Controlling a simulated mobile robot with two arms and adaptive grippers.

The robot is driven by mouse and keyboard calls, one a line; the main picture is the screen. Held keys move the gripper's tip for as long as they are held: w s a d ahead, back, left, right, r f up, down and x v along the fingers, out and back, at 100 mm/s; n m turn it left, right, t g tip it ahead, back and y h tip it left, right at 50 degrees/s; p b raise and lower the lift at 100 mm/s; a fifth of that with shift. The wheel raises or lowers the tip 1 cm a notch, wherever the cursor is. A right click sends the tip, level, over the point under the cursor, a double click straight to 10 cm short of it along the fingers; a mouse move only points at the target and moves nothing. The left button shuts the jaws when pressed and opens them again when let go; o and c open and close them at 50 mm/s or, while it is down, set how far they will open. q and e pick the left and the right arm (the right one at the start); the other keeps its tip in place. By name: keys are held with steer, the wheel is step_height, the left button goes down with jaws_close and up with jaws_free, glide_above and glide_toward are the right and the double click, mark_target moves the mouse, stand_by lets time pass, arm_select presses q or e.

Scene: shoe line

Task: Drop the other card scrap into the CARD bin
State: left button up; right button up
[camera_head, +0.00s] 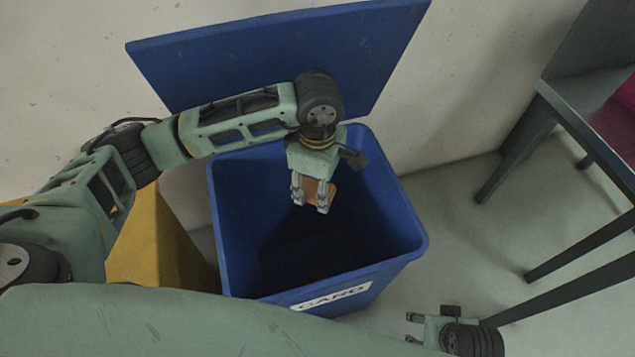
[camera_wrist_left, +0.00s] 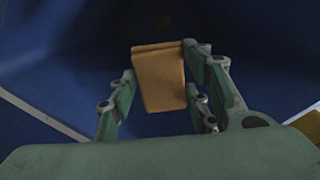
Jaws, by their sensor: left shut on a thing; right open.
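The blue CARD bin (camera_head: 417,240) stands in front of me with its lid (camera_head: 370,60) raised against the wall. A white label on its front reads CARD. My left gripper (camera_head: 312,203) is over the bin's opening, pointing down, and is shut on a brown card scrap (camera_head: 319,191). The card scrap (camera_wrist_left: 159,80) also shows between the fingers in the left wrist view, with the bin's dark blue inside around it. My right gripper (camera_head: 412,328) is open and empty at the lower right, outside the bin.
A yellow bin (camera_head: 160,245) stands left of the blue bin, partly hidden by my left arm. A dark-legged table (camera_head: 560,110) with something magenta on it is at the right. Grey floor is clear between the blue bin and the table.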

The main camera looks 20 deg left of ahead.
mark_target(317, 190)
arm_select(q)
steer(key=o, duration=1)
step_height(317, 190, up, 8)
steer(key=shift+f, duration=0.25)
stand_by(0.4)
